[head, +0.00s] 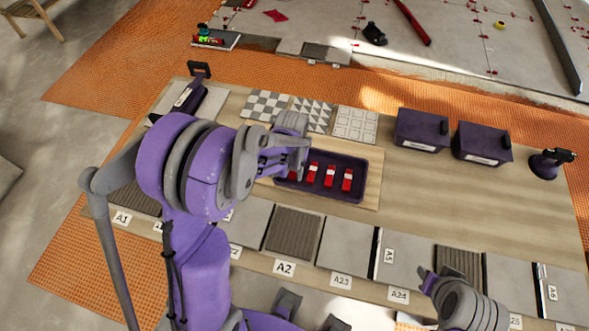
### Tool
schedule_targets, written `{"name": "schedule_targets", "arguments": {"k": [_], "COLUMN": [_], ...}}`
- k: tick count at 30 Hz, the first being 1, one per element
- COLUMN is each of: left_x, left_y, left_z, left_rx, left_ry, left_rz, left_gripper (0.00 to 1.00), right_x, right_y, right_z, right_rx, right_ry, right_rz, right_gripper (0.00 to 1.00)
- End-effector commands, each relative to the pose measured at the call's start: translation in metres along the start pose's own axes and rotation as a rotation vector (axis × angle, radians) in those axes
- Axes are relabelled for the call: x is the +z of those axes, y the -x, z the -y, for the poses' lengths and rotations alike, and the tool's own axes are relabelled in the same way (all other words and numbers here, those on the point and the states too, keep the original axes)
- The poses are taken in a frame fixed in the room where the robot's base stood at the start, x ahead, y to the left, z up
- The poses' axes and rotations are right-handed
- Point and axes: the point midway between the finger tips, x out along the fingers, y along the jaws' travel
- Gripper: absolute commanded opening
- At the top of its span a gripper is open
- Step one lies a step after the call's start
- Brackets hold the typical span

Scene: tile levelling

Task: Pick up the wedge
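Several red wedges with pale labels stand in a row in a dark purple tray (364,184) on the worktable. The rightmost wedge (347,180), the one beside it (330,176) and a third (312,173) show clearly. Another, farther left, is partly hidden by my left gripper (296,158). That gripper is over the left part of the tray, and its fingertips are hard to separate from the arm. I cannot tell whether it is open or touches a wedge. My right gripper (431,280) is low at the right, over the front tile row, away from the tray.
Labelled tiles (343,245) line the table's front. Patterned sample tiles (356,124) lie behind the tray. Two purple boxes (422,130) (482,143) and a purple tool (550,162) stand at the right. Bare wood (430,195) lies right of the tray.

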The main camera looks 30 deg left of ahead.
Motion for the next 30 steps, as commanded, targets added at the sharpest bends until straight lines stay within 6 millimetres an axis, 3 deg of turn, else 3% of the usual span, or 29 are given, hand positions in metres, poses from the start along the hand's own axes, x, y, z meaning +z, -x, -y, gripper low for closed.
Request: {"name": "schedule_targets", "arguments": {"k": [1,6,7,20,23,30], "left_x": [0.000,0.000,0.000,0.000,0.000,0.000], "left_y": [0.000,0.000,0.000,0.004,0.017,0.066], "left_z": [0.000,0.000,0.000,0.000,0.000,0.000], "left_rx": [0.000,0.000,0.000,0.000,0.000,0.000], "left_ry": [0.000,0.000,0.000,0.000,0.000,0.000], "left_rz": [0.000,0.000,0.000,0.000,0.000,0.000], "left_gripper": [0.32,0.01,0.00,0.00,0.00,0.00], "right_x": [0.000,0.000,0.000,0.000,-0.002,-0.005], "right_y": [0.000,0.000,0.000,0.000,0.002,0.006], "right_z": [0.000,0.000,0.000,0.000,0.000,0.000], "right_rx": [0.000,0.000,0.000,0.000,0.000,0.000], "right_ry": [0.000,0.000,0.000,0.000,0.000,0.000], "right_rz": [0.000,0.000,0.000,0.000,-0.001,-0.004], "right_gripper": [0.35,0.35,0.35,0.35,0.35,0.35]}}
